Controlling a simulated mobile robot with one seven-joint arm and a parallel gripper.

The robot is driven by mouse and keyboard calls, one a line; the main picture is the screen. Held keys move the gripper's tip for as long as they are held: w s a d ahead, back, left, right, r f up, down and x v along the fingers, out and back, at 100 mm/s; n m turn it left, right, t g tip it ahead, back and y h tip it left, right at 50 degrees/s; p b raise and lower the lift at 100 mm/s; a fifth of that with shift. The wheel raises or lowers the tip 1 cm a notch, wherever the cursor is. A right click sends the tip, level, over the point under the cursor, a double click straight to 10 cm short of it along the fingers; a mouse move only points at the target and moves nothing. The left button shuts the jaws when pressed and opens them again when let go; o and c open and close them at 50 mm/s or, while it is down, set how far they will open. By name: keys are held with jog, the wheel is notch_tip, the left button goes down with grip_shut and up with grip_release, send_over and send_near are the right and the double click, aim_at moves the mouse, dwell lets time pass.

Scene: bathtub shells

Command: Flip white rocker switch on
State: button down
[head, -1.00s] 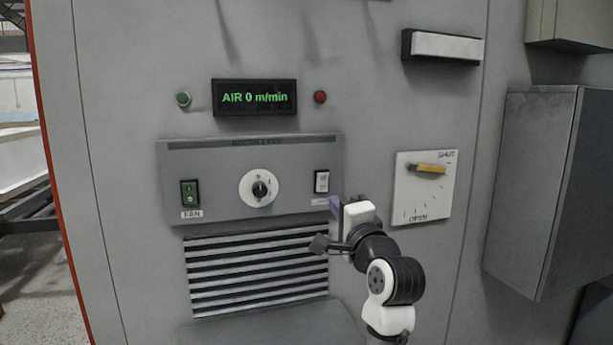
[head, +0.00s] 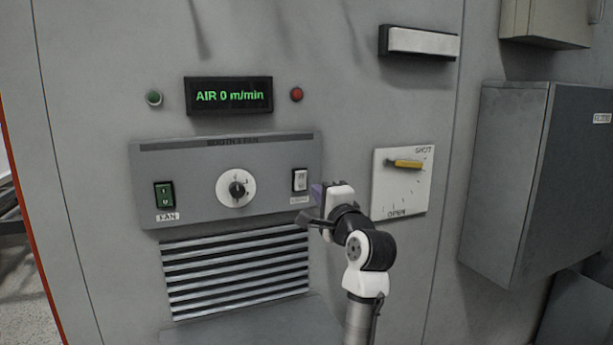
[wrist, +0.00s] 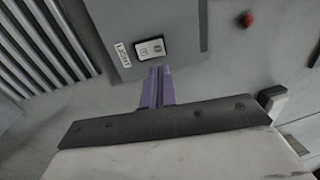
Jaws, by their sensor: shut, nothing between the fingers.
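The white rocker switch (head: 300,180) sits in a dark frame at the right end of the grey control panel (head: 205,205). In the wrist view the white rocker switch (wrist: 151,49) shows beside a label reading LIGHT. My gripper (head: 316,192) is just below and to the right of the switch in the head view. In the wrist view the purple fingers of my gripper (wrist: 157,72) are shut together and empty, with their tips close to the switch's near edge. I cannot tell whether they touch the panel. The switch face is unobstructed.
The same panel has a green FAN rocker (head: 164,195) and a round knob (head: 236,188). Below is a louvred vent (head: 235,270). A yellow lever (head: 408,164) on a SHUT/OPEN plate is to the right. A display (head: 229,95) reads AIR 0 m/min.

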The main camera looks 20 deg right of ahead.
aim_at(302, 174)
jog(key=w, duration=0.2)
jog(key=w+p, duration=0.1)
jog(key=w, duration=0.2)
jog(key=w+r+p, duration=0.1)
jog(key=w, duration=0.1)
jog(key=shift+w+a, duration=0.15)
jog(key=shift+w, duration=0.25)
jog(key=shift+r, duration=0.15)
jog(key=shift+w+r+p, duration=0.15)
jog(key=shift+w+p, duration=0.1)
jog(key=shift+p, duration=0.25)
